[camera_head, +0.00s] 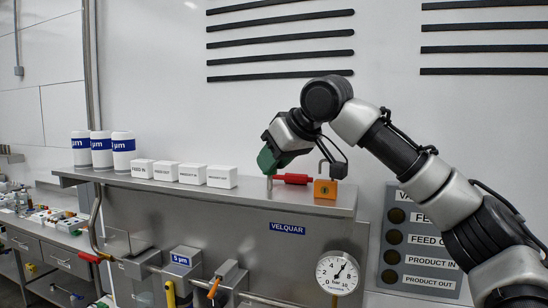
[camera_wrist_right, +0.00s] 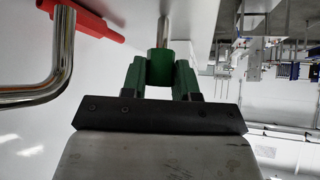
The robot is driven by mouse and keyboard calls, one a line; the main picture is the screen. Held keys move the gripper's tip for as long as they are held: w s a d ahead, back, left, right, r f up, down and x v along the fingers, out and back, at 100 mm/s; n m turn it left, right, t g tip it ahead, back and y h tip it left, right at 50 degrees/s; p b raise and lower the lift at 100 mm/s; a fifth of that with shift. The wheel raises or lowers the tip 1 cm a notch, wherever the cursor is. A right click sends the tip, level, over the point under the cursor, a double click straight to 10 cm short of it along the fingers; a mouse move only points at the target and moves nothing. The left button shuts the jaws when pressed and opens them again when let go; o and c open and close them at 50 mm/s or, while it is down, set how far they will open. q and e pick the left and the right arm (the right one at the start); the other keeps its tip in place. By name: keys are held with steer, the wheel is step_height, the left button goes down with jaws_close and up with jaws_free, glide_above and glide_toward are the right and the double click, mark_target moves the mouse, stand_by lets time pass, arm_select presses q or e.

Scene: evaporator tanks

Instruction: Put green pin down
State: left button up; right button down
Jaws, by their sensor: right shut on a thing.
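My right gripper (camera_head: 268,163) is above the steel shelf (camera_head: 255,197), pointing down, left of the red pin. It is shut on the green pin, whose green head (camera_wrist_right: 160,66) sits between the two green fingers in the right wrist view. The pin's metal shaft (camera_head: 270,182) points down toward the shelf top, and it also shows in the wrist view (camera_wrist_right: 165,28). I cannot tell whether its tip touches the shelf. My left gripper is not in view.
A red pin (camera_head: 292,178) lies close to the right of the green one, then an orange padlock (camera_head: 325,189). Several white boxes (camera_head: 192,173) and white canisters (camera_head: 102,150) stand on the shelf's left. The shelf between the boxes and gripper is clear. A gauge (camera_head: 337,272) hangs below.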

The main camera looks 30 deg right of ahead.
steer(key=shift+s+a+f, duration=0.1)
steer(key=shift+f, duration=0.05)
steer(key=c, duration=1.1)
jaws_free()
steer(key=shift+o, duration=1.3)
steer(key=shift+r, duration=0.2)
steer(key=shift+s+r, duration=0.15)
steer(key=b+v, duration=0.3)
steer(key=v, duration=0.8)
steer(key=shift+s+r, duration=0.2)
